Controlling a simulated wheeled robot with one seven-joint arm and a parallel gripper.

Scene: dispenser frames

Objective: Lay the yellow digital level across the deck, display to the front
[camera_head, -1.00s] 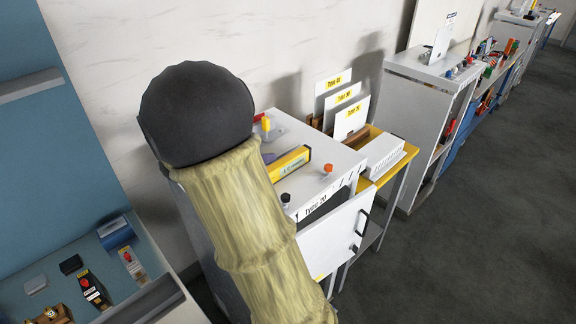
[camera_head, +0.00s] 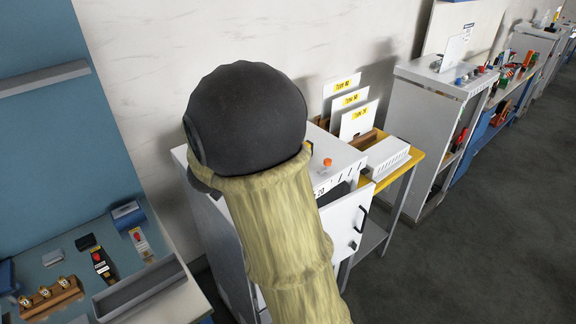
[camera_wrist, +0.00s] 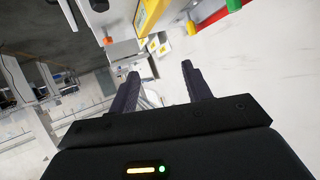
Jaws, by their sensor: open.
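The yellow digital level (camera_wrist: 150,14) shows at the top of the wrist view, partly cut off by the edge, with a grey patch on its face. In the head view my arm hides it. The white cabinet's top (camera_head: 342,153), which appears to be the deck, shows only at its right part, with an orange knob (camera_head: 327,163) on it. The same knob seems to show in the wrist view (camera_wrist: 108,41). My gripper (camera_wrist: 159,70) is open, with nothing between its two dark fingers. The level lies beyond the fingertips, apart from them.
Upright white cards with yellow labels (camera_head: 356,121) and a white slotted box (camera_head: 386,156) stand on the yellow-edged side table (camera_head: 412,166). A blue bench (camera_head: 70,262) with small tools is at the left. A red thing (camera_wrist: 233,4) shows in the wrist view.

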